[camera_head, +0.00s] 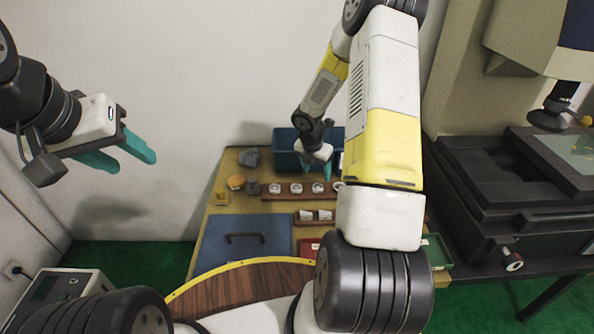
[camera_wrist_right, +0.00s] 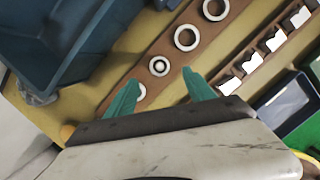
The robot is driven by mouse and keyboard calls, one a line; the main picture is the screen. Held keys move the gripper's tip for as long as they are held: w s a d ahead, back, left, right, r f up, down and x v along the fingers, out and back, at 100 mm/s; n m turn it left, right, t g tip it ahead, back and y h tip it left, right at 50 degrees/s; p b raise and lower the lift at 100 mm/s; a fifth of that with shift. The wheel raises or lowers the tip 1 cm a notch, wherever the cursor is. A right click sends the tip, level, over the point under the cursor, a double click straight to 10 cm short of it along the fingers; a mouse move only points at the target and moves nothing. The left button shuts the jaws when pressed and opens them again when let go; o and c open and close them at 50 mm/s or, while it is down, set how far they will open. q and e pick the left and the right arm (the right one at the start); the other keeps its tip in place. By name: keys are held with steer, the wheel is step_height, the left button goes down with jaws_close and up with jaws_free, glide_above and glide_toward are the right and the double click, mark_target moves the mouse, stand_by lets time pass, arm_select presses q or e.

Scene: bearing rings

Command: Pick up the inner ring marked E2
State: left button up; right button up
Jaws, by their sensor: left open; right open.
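Several pale rings lie in a row on a brown wooden strip (camera_head: 285,196); no E2 mark is legible on any of them. In the right wrist view, the strip (camera_wrist_right: 112,96) carries a ring (camera_wrist_right: 225,13) at the top, a ring (camera_wrist_right: 195,43) below it, and a smaller ring with a dark centre (camera_wrist_right: 159,74). Another pale ring (camera_wrist_right: 139,92) is partly hidden by a finger. My right gripper (camera_wrist_right: 161,78) is open above the strip, its fingers on either side of the dark-centred ring in the picture. My left gripper (camera_head: 137,160) is open and empty, away from the table.
A blue bin (camera_head: 284,160) stands behind the strip. A second strip with white pieces (camera_wrist_right: 253,64) runs parallel to the ring strip. A blue panel with a handle (camera_head: 270,260) covers the table's left front. A dark machine (camera_head: 490,200) stands at right.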

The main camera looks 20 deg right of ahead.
mark_target(318, 187)
steer(key=x, duration=0.7)
steer(key=shift+a+f, duration=0.15)
steer(key=shift+f, duration=0.2)
jaws_close()
steer(key=shift+r, duration=0.1)
